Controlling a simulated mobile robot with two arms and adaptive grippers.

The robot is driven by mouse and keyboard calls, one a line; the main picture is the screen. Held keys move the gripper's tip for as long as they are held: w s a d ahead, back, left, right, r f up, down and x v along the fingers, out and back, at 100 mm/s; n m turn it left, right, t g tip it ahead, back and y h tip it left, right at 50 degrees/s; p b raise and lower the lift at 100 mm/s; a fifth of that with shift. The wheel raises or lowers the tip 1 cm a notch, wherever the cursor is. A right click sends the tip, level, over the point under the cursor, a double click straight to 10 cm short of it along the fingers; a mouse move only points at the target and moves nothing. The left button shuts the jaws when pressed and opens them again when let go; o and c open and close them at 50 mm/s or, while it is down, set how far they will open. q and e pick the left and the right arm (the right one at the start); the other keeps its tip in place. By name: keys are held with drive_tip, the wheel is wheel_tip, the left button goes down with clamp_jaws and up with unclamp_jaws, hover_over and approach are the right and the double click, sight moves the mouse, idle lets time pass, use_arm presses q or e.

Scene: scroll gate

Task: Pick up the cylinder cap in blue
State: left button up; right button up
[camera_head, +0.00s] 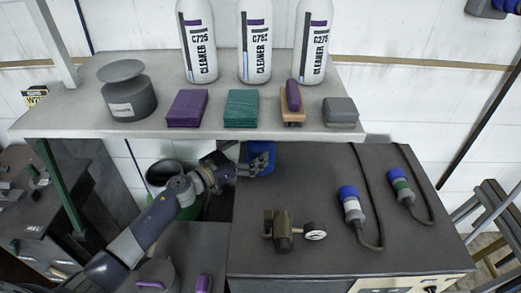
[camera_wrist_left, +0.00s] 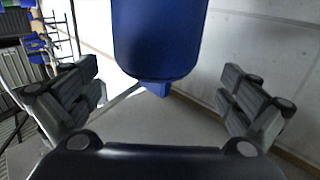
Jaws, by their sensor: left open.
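The blue cylinder cap (camera_head: 262,154) is at the back left corner of the dark worktop, just under the shelf's front edge. The shelf hides its upper part in the head view. It fills the top middle of the left wrist view (camera_wrist_left: 159,38) as a smooth upright blue cylinder with a small blue piece below. My left gripper (camera_head: 247,170) reaches it from the left. In the wrist view its fingers (camera_wrist_left: 161,88) are spread wide, one toward each side of the cylinder, with visible gaps. Contact does not show. My right gripper is not in view.
The shelf (camera_head: 75,118) overhangs, holding cleaner bottles (camera_head: 257,50), sponges (camera_head: 187,108), a brush (camera_head: 293,98) and a grey pot (camera_head: 127,90). On the worktop (camera_head: 330,235) are a brass valve with gauge (camera_head: 281,230) and two cabled plugs (camera_head: 351,205). A dark green bin (camera_head: 160,172) stands behind my arm.

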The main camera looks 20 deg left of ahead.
sight(261, 143)
use_arm(q)
drive_tip(key=x, duration=0.4)
drive_tip(key=shift+d, duration=0.3)
drive_tip(key=shift+s, duration=0.1)
drive_tip(key=shift+c, duration=0.6)
drive_tip(key=c, duration=1.1)
drive_tip(key=shift+r, duration=0.1)
